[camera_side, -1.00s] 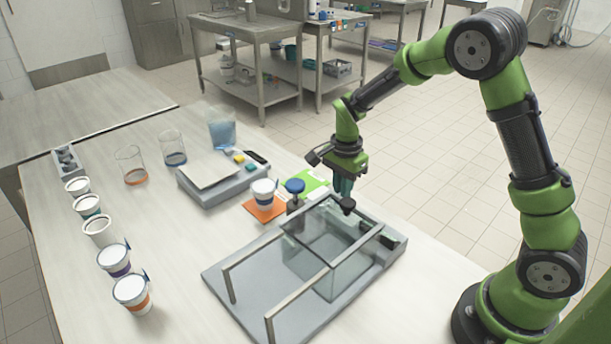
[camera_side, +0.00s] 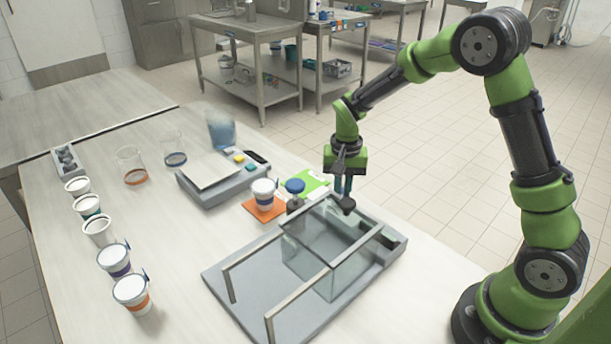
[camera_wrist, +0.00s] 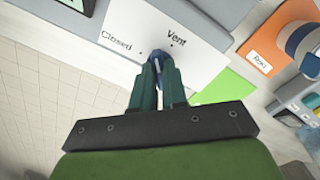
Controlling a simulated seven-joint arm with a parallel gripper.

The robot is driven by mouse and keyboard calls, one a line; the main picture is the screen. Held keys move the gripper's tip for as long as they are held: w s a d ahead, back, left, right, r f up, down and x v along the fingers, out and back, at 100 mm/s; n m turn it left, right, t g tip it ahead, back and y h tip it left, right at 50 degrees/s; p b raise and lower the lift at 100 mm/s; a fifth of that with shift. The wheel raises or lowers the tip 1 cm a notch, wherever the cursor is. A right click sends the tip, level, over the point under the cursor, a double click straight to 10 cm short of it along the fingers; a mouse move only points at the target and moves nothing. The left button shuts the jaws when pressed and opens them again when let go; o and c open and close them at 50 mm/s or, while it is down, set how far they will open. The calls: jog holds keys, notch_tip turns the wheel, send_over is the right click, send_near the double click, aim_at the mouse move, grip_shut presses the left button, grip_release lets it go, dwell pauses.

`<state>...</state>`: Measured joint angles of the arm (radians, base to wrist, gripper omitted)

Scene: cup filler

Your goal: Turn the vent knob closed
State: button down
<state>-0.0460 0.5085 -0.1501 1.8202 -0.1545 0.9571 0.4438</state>
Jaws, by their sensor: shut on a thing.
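In the side view my gripper (camera_side: 344,188) points straight down at the back right corner of the glass-walled fixture, shut on the dark vent knob (camera_side: 347,204). In the wrist view my gripper (camera_wrist: 158,62) has its two green fingers on either side of the knob (camera_wrist: 158,56), which looks blue there and is mostly hidden by them. A white panel (camera_wrist: 205,62) lies under the knob. It carries the word "Closed" to the left of the knob and "Vent" with a black dot to its upper right. The knob's exact pointing direction is hard to tell.
The clear tank (camera_side: 330,262) with metal rails stands just in front of my gripper. A blue-topped post (camera_side: 295,187) and a white cup (camera_side: 263,193) on an orange card (camera_side: 266,211) are close on the left. Several cups line the table's left side.

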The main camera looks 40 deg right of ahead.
aim_at(342, 192)
jog(key=n, duration=0.4)
jog(key=shift+n, duration=2.9)
jog(key=c, duration=1.2)
grip_release()
jog(key=shift+o, duration=0.2)
jog(key=shift+r, duration=0.1)
notch_tip(342, 192, up, 17)
